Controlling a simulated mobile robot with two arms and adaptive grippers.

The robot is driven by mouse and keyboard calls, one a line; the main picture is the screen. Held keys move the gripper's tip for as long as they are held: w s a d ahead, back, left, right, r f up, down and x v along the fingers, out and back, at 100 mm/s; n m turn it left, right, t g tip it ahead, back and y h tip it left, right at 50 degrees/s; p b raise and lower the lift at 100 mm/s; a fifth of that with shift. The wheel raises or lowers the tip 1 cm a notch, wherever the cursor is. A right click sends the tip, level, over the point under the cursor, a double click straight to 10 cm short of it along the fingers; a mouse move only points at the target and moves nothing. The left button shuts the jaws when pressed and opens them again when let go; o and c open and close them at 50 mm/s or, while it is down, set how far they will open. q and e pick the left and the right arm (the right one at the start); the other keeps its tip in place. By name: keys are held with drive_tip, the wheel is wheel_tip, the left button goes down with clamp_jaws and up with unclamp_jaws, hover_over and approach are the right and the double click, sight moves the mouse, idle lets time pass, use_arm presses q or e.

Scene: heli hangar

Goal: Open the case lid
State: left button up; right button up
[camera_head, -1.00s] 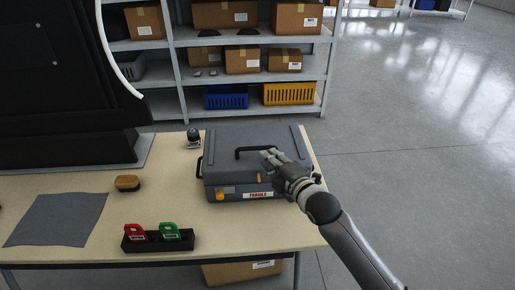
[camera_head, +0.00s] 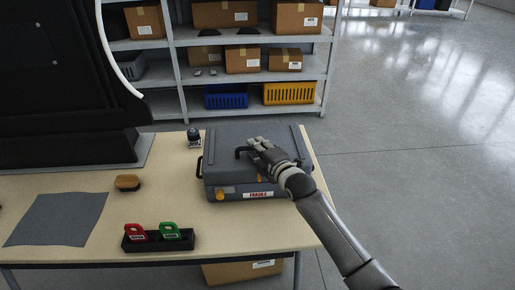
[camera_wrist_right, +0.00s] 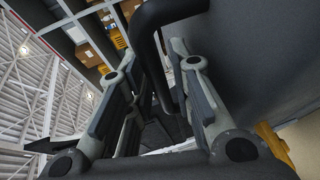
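The grey case (camera_head: 225,170) lies closed on the table, with a red-and-white FRAGILE label on its front. A black handle (camera_head: 242,151) stands on its lid. An orange latch (camera_head: 221,193) shows at the front left. My right gripper (camera_head: 257,146) is over the lid at the handle, hiding the handle's right part. In the right wrist view the gripper (camera_wrist_right: 155,100) has its fingers apart, with the black handle (camera_wrist_right: 148,40) between them. I see a gap beside the bar, so it is not clamped. The lid fills the right side there. My left gripper is out of view.
The table (camera_head: 170,165) also holds a grey cloth (camera_head: 58,218), a brush (camera_head: 127,182), a small dark bottle (camera_head: 194,138) and a black holder (camera_head: 158,241) with red and green tags. A shelf rack (camera_head: 185,98) stands behind. Open floor lies to the right.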

drive_tip(key=shift+c, duration=0.5)
clamp_jaws()
drive_tip(key=shift+w+r+p, duration=0.15)
drive_tip(key=shift+r+p, duration=0.3)
drive_tip(key=shift+p, duration=0.1)
drive_tip(key=w+r+p, duration=0.1)
drive_tip(key=r+g+p, duration=0.1)
drive_tip(key=p, duration=0.1)
drive_tip(key=w+r+g+p, duration=0.1)
drive_tip(key=r+p, duration=0.1)
drive_tip(key=shift+w+r+m+h, duration=0.1)
drive_tip(key=shift+w+m+h, duration=0.2)
drive_tip(key=shift+m, duration=0.1)
drive_tip(key=w+r+g+b, duration=0.1)
drive_tip(key=w+r+g, duration=0.2)
drive_tip(key=w, duration=0.3)
drive_tip(key=shift+r+m+h+b, duration=0.3)
drive_tip(key=shift+r+m+b, duration=0.1)
drive_tip(key=shift+r, duration=0.2)
drive_tip(key=shift+w, duration=0.1)
